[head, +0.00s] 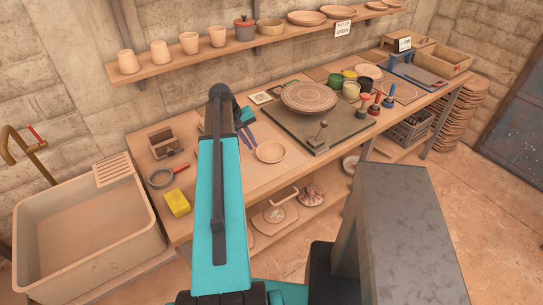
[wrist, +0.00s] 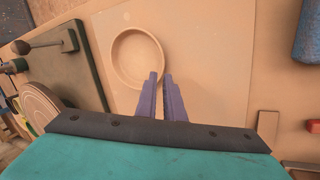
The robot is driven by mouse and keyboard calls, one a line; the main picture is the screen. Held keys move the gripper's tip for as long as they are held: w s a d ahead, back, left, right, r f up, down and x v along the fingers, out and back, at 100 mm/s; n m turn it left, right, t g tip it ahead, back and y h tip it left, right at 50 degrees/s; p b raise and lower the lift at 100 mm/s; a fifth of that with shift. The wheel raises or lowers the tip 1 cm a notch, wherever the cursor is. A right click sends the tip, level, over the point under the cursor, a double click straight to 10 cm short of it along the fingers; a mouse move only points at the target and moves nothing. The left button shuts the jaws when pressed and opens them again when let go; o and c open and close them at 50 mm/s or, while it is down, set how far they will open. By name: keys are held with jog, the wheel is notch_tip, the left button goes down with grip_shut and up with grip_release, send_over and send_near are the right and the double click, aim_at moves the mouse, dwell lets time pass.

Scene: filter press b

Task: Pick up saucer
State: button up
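The saucer, a small round pale clay dish with a raised rim (head: 270,153), lies on a pale board on the workbench. In the wrist view the saucer (wrist: 135,58) is just ahead of my fingertips. My gripper (wrist: 160,76) has two purple fingers with a narrow gap between them and nothing visibly held. The left fingertip overlaps the saucer's near right rim in the picture; the right fingertip is just outside it. I cannot tell the height or whether they touch. In the head view my gripper (head: 248,140) is left of the saucer, partly hidden by my arm.
A dark green board (head: 310,132) with a round plate (head: 308,97) is right of the saucer. A yellow sponge (head: 177,203) and a red-handled tool (head: 163,178) lie to the left. A wall shelf (head: 160,72) with pots runs above the bench. The pale board around the saucer is mostly clear.

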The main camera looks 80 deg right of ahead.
aim_at(255, 157)
jog(key=shift+f, duration=0.1)
jog(key=shift+b+x, duration=1.55)
jog(key=shift+x, duration=0.95)
grip_shut()
